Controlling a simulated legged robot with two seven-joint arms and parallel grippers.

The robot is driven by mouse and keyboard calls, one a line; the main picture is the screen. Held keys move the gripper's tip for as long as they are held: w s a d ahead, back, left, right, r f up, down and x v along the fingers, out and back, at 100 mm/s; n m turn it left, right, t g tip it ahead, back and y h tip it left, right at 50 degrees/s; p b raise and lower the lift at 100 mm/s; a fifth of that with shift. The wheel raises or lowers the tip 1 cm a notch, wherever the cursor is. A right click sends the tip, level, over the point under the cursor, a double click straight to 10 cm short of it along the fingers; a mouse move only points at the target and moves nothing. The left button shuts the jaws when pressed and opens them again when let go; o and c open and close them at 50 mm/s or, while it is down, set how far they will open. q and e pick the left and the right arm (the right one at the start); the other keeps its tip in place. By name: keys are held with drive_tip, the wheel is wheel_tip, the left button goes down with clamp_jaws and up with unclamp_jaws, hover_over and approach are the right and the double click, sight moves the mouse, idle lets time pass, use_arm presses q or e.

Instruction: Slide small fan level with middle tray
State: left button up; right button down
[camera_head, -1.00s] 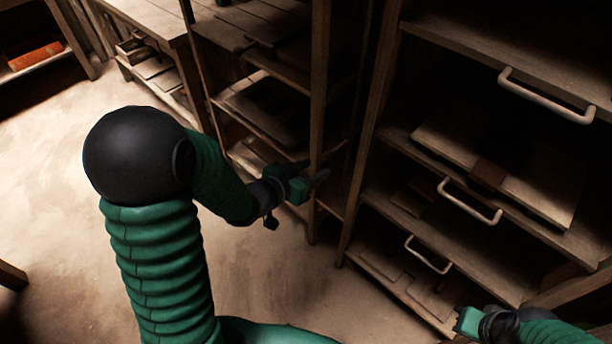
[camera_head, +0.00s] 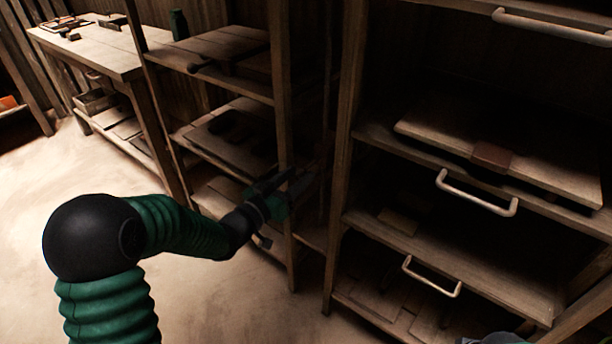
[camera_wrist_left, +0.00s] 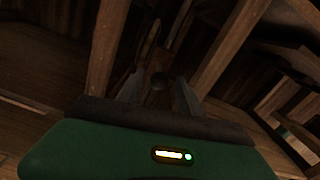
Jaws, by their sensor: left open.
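I cannot make out a small fan for certain. The middle tray (camera_head: 385,143) is a wooden shelf in the right-hand rack, with a pale handle (camera_head: 477,195) at its front. A board with a reddish-brown block (camera_head: 491,157) lies on it. My left gripper (camera_head: 293,180) is open beside a rack post, left of the tray and apart from it. In the left wrist view, a dark round knob (camera_wrist_left: 160,82) and a long thin shape (camera_wrist_left: 149,45) show beyond the open fingers; whether they touch is unclear. My right gripper (camera_head: 494,339) barely shows at the bottom edge.
Another handle (camera_head: 432,277) is on the tray below, and one (camera_head: 552,27) above. An open shelf unit (camera_head: 235,101) stands left of the rack, with a bottle (camera_head: 179,25) on it. A workbench (camera_head: 95,50) is at the back left. The floor at left is clear.

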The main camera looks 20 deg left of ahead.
use_arm(q)
drive_tip(key=b+x, duration=0.1)
drive_tip(key=x, duration=0.3)
drive_tip(key=shift+w, duration=0.1)
clamp_jaws()
idle(1.3)
